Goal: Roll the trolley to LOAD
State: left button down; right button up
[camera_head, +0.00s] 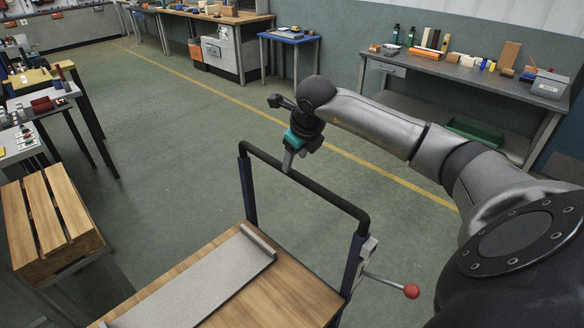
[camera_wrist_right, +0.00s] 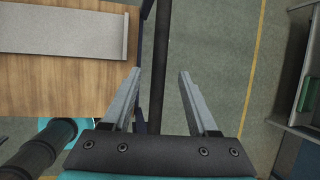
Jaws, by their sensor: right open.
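The trolley has a wooden deck (camera_head: 300,290), dark blue posts and a black push bar (camera_head: 325,192) across its far end. A lever with a red knob (camera_head: 411,291) sticks out from the right post. My right gripper (camera_head: 288,163) points down at the left-middle part of the bar. In the right wrist view its two fingers (camera_wrist_right: 160,75) are apart, and the bar (camera_wrist_right: 163,30) runs between them in the picture; whether they touch it I cannot tell. My left gripper is not in view in the head view. No LOAD marking shows.
A grey plate (camera_head: 205,285) with a raised end lies on the deck. A slatted wooden crate (camera_head: 45,225) stands left of the trolley. Workbenches (camera_head: 480,82) line the back and left. Open green floor (camera_head: 170,140) with a yellow line (camera_head: 245,105) lies beyond the bar.

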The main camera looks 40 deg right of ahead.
aim_at(292, 171)
jog(key=x, duration=0.5)
jog(key=shift+w+f, duration=0.15)
jog(key=shift+f, duration=0.2)
grip_shut()
dwell(1.2)
